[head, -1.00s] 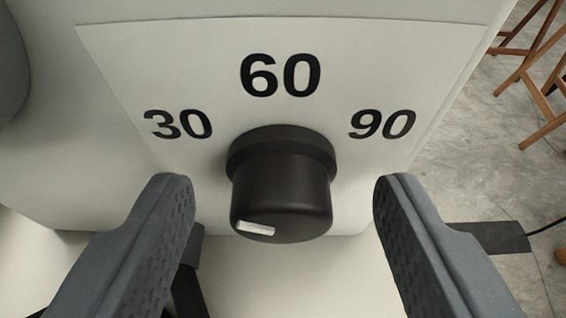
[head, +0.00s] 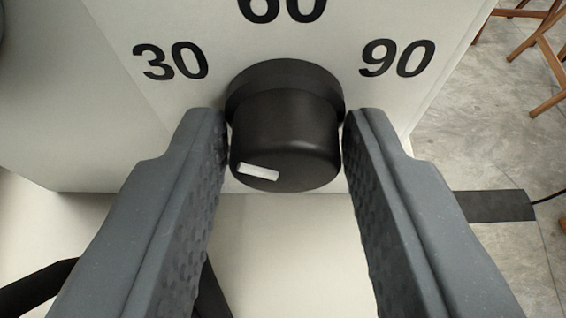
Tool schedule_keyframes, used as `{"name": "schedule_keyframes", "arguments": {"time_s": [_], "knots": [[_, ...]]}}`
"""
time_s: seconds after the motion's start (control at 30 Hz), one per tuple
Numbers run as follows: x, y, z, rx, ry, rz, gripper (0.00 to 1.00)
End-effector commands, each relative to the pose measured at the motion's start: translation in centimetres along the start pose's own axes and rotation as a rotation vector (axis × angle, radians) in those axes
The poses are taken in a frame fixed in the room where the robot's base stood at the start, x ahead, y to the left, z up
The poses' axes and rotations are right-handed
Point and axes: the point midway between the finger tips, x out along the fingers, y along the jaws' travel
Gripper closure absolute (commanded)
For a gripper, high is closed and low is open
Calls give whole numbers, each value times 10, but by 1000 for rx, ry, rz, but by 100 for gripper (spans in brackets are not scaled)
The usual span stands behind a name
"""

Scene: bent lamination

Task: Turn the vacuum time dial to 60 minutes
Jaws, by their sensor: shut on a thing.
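The black round dial (head: 287,132) stands out from a pale panel (head: 120,110) in the head view. A white pointer mark (head: 258,171) lies on the left part of its front face, on the side of the 30. The number 60 (head: 282,8) is above the dial, partly cut off by the top edge. The 30 (head: 170,61) is at upper left and the 90 (head: 397,58) at upper right. My gripper (head: 285,125) is shut on the dial, one grey finger on its left side and one on its right.
A pale surface (head: 265,250) lies below the panel. At the right are a concrete floor (head: 450,110), wooden stool legs (head: 545,55) and a dark flat piece (head: 495,206) with a cable.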

Motion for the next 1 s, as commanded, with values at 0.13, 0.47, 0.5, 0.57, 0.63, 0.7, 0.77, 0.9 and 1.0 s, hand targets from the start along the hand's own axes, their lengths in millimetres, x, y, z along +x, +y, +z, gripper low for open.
{"name": "schedule_keyframes", "arguments": {"time_s": [0.13, 0.47, 0.5, 0.57, 0.63, 0.7, 0.77, 0.9, 1.0], "knots": [[-1, -3, -5, 28, 0, -19, 90], [-2, -1, -6, 137, -1, -63, 90], [-2, -1, -7, 150, 1, -69, 90], [-2, -1, -8, 171, 3, -78, 90], [-1, 0, -8, 196, 3, -87, 90], [-1, 0, -7, 223, 2, -98, 90], [-1, 0, -7, 245, 2, -107, 90], [-1, 1, -7, 301, 4, -130, 90], [-1, 1, -6, 344, 3, -149, 90]]}}
